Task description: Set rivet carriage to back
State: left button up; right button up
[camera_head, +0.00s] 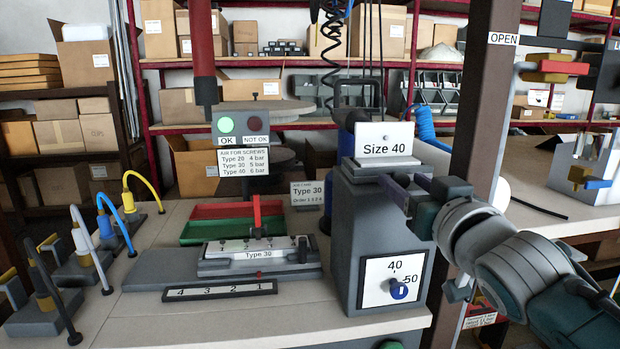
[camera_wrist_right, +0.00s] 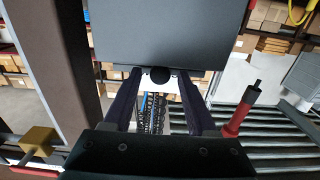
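A strip marked "4 3 2 1" (camera_head: 220,290) lies in front. I cannot tell for sure which part is the rivet carriage. My right gripper (camera_head: 408,188) is at the back right of the grey "Size 40" machine (camera_head: 365,240), just beside its top. In the right wrist view, the fingers (camera_wrist_right: 160,100) are apart, with a dark round knob (camera_wrist_right: 160,76) between their tips below a dark box (camera_wrist_right: 168,35). My left gripper is not in view.
A brown post (camera_head: 485,100) stands close to my right arm. Red and green trays (camera_head: 215,228) lie behind the carriage. Colored hoses on stands (camera_head: 88,240) fill the bench's left side.

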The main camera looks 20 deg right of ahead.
jog(key=v, duration=1)
jog(key=shift+p, duration=0.35)
jog(key=shift+w, duration=0.1)
